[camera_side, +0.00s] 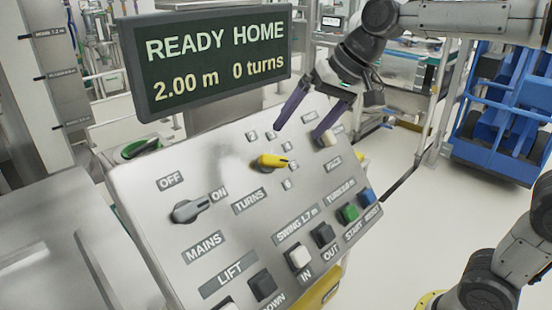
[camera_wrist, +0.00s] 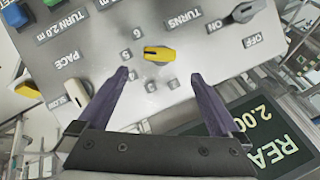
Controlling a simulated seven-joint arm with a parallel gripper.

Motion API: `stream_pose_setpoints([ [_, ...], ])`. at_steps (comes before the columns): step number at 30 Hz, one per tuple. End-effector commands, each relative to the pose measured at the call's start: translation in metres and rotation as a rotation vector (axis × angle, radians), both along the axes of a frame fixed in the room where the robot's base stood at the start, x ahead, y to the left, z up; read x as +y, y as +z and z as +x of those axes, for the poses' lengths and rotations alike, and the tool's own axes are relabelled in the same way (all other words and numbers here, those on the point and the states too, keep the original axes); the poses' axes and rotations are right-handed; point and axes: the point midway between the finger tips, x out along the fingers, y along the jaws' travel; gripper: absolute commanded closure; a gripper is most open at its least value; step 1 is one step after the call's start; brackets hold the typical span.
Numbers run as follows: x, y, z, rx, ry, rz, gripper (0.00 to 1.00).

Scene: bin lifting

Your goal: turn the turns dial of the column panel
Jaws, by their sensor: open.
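The turns dial is a yellow knob (camera_side: 272,161) in the upper middle of the tilted metal column panel (camera_side: 150,195), with several small number marks around it. In the wrist view the yellow turns dial (camera_wrist: 158,54) lies ahead of the gap between my fingers. My gripper (camera_side: 300,118) has two purple fingers, open and empty. They are over the panel's upper edge, to the upper right of the dial in the side view. In the wrist view my gripper (camera_wrist: 163,75) has its fingertips spread to either side of the dial, apart from it. The display (camera_side: 215,60) reads "READY HOME", "2.00 m", "0 turns".
A grey mains switch (camera_side: 190,210) sits left of the dial, and a pale pace knob (camera_side: 328,137) sits right, close to one finger. Green (camera_side: 348,213) and blue (camera_side: 367,198) buttons are at the lower right. The display stands behind the panel, left of my gripper.

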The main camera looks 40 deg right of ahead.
Motion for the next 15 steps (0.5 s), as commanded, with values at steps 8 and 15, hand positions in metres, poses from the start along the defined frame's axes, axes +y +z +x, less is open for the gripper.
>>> stream_pose_setpoints([
  [8, 0.012, -0.049, 0.026, 0.006, 0.002, 0.0, 0.0],
  [15, 0.019, -0.08, 0.044, 0.003, 0.001, -0.001, 0.0],
])
